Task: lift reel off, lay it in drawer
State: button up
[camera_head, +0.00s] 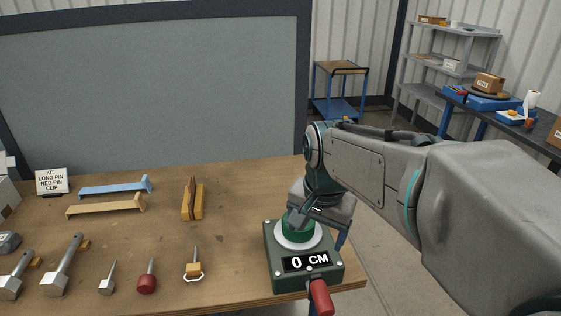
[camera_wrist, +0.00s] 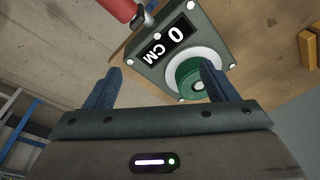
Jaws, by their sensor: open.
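A green reel (camera_head: 298,228) with a white flange sits on top of a dark green box (camera_head: 281,283) marked "0 CM" at the front right of the bench. The reel also shows in the wrist view (camera_wrist: 188,77). My gripper (camera_head: 303,212) is open and hovers over the box, partly hiding the reel. In the wrist view the right finger overlaps the reel, and the left finger is off to its left, beyond the box's edge. The reel is not centred between the fingers. I cannot tell whether a finger touches it. I see no drawer.
A red handle (camera_head: 320,297) sticks out of the box's front. A kit sign (camera_head: 52,181) stands at far left. Bare wood lies between them and the box.

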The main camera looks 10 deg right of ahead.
jog(key=w+r+m+g, duration=0.2)
jog(key=w+r+m, duration=0.2)
jog(key=w+m, duration=0.85)
notch_tip(320, 180, down, 14)
jog(key=shift+w+a+b, duration=0.1)
jog(key=shift+b, duration=0.5)
jog(key=c, duration=1.2)
jog(key=shift+o, duration=0.2)
jog(key=shift+r, duration=0.2)
jog(key=shift+r+p, duration=2.2)
jog(key=shift+r, duration=0.45)
